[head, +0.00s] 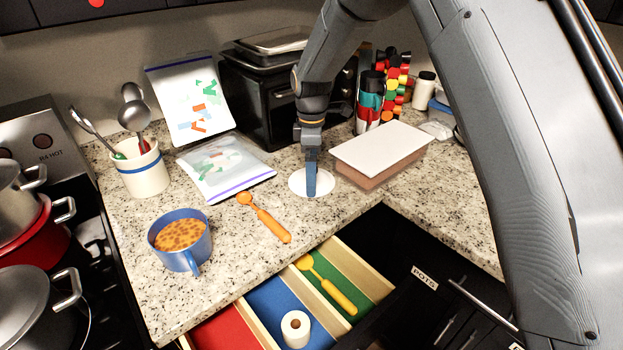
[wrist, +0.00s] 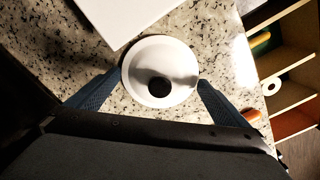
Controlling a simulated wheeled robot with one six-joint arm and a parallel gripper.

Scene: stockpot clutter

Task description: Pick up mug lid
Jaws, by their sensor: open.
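A round white lid (head: 298,181), which fits the mug lid, lies flat on the speckled counter. In the wrist view my gripper (wrist: 160,84) is open, with one blue finger on each side of the lid. I cannot tell whether the fingers touch it. A blue mug (head: 185,255) with orange-brown contents stands at the counter's front left.
A white-topped box (head: 380,152) lies close to the right of the lid. An orange spoon (head: 264,217) lies to the left. An open drawer (head: 345,258) with coloured compartments is below the counter edge. Bags, a utensil crock (head: 141,172) and bottles stand behind.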

